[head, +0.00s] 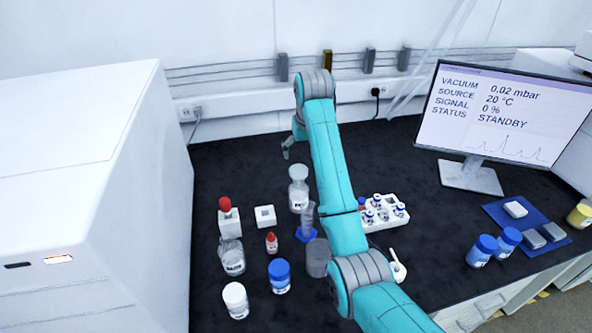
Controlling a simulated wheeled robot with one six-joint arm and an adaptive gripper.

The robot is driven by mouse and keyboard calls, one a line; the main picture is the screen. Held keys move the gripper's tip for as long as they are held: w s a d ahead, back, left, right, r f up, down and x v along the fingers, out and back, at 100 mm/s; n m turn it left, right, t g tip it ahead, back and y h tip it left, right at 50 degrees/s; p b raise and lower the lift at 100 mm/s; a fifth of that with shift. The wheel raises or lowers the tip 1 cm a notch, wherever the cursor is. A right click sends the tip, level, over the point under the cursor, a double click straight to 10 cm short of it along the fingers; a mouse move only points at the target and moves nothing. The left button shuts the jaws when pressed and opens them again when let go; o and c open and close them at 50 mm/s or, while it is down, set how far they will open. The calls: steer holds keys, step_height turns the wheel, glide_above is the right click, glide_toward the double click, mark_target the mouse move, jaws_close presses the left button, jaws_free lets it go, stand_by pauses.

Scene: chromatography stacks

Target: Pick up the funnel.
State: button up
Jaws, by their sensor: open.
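A pale, translucent funnel-like piece (298,173) sits on top of a clear labelled bottle (298,200) near the middle of the dark bench; I take it to be the funnel. My gripper (287,153) hangs above and behind it, a little to its left in the head view. The gripper is small in view and partly hidden by my own wrist. It is open, and I see nothing held in it. My teal arm crosses the bench just right of the funnel.
A blue-footed cylinder (307,222), grey beaker (318,258), flask (231,258) and red-capped dropper bottle (271,243) stand in front. A white vial rack (384,224) is right of my arm. A monitor (500,115) stands at right. The bench's back left is clear.

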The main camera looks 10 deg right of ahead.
mark_target(299, 170)
steer(key=x, duration=0.5)
steer(key=shift+a+x, duration=0.15)
steer(key=shift+x, duration=1.15)
steer(key=shift+a+x, duration=0.15)
steer(key=shift+x, duration=1.15)
steer(key=shift+c, duration=0.3)
steer(key=c, duration=1.1)
steer(key=shift+r, duration=0.1)
